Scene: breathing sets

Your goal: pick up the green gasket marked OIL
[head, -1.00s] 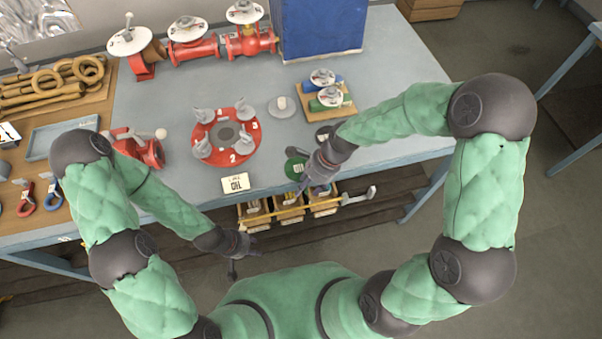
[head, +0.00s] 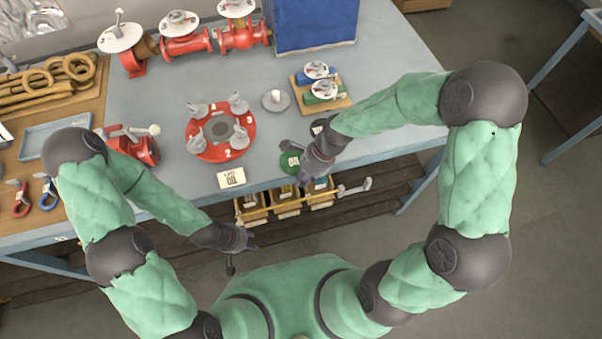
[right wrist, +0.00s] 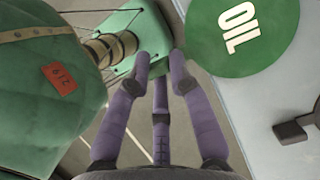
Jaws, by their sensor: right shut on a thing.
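The green gasket marked OIL (head: 290,162) is a flat round disc at the front edge of the bench in the head view. In the right wrist view the gasket (right wrist: 240,38) fills the upper right, its white letters readable, and overlaps the bench edge. My right gripper (head: 309,174) is at the gasket's right side, shut on it; the contact itself is hard to see. Its purple fingers (right wrist: 160,68) show in the right wrist view, beside the disc. My left gripper (head: 237,254) hangs in front of the bench, away from the gasket; its finger opening is unclear.
A card reading OIL (head: 231,178) lies left of the gasket. A red round plate with grey clips (head: 220,152) stands behind it. A dark disc (head: 318,126) lies close behind my right gripper. Wooden bins (head: 283,196) hang under the front edge.

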